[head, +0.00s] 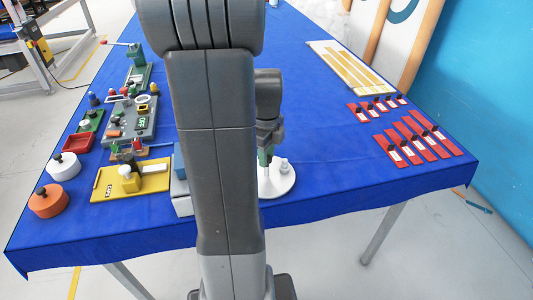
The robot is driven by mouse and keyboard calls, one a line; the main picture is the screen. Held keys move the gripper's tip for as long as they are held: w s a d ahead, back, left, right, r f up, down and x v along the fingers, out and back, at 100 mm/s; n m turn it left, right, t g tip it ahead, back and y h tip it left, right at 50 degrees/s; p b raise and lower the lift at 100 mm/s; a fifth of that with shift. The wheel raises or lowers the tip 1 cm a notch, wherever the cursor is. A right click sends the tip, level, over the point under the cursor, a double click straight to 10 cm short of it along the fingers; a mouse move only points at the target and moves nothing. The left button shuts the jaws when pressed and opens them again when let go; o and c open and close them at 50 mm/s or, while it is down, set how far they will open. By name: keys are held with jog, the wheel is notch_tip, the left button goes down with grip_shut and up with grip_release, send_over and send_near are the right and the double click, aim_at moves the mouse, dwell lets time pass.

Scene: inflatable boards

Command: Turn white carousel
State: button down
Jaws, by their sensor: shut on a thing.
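The white carousel (280,187) is a round white disc near the front edge of the blue table, with its left side hidden behind my arm. A small white knob (285,165) stands on its right part. My gripper (265,150) points down over the disc's far left part. It is shut on a green upright piece (264,159) just above the disc. The fingertips are small and partly hidden, so the exact contact is hard to make out.
A blue and white box (181,190) stands left of my arm. Farther left are a yellow board (104,184), orange (48,204) and white (63,168) round pieces. Red boards (418,139) lie at the right. The table right of the disc is clear.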

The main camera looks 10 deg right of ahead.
jog(key=shift+r, duration=0.1)
dwell(0.3)
jog(key=c, duration=1.1)
grip_release()
notch_tip(320, 180, up, 14)
jog(key=shift+f, duration=0.2)
notch_tip(320, 180, down, 14)
jog(key=shift+r, duration=0.1)
jog(key=shift+r, duration=0.15)
